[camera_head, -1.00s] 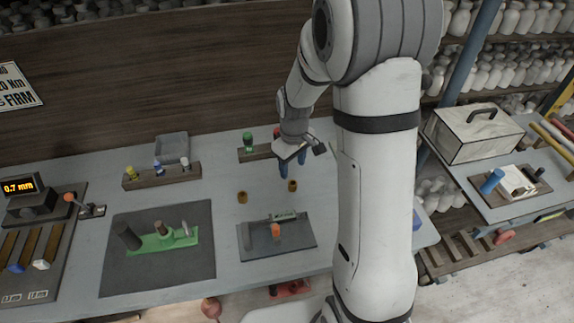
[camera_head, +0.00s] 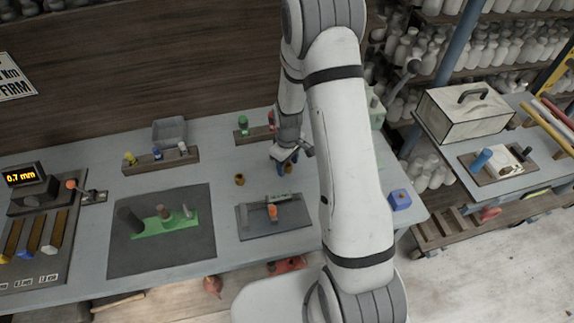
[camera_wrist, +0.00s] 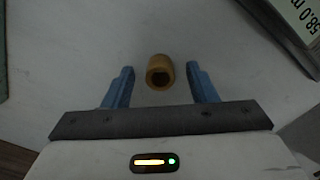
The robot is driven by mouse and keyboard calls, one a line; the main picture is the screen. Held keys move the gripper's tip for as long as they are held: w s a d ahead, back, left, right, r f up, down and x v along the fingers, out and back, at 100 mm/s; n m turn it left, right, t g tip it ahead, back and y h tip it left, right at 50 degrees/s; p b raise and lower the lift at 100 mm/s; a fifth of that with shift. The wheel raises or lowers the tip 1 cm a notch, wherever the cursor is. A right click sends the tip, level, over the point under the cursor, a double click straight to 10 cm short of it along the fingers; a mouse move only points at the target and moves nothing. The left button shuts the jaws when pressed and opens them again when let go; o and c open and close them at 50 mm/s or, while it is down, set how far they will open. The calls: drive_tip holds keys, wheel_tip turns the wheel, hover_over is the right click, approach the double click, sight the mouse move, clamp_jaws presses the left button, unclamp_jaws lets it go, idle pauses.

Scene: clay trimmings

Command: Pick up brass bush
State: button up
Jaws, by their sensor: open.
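A brass bush (camera_wrist: 160,72), a short hollow cylinder, stands upright between my gripper's (camera_wrist: 160,69) two blue fingers in the wrist view, with a gap on each side. My gripper is open and not touching it there.
A dark grey tray (camera_head: 253,232) with an orange-topped piece lies in front of the bushes. A dark mat (camera_head: 125,258) with a green fixture is to the left. Wooden racks (camera_head: 139,167) stand behind.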

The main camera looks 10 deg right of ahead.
drive_tip(key=shift+f, duration=0.1)
drive_tip(key=c, duration=1.1)
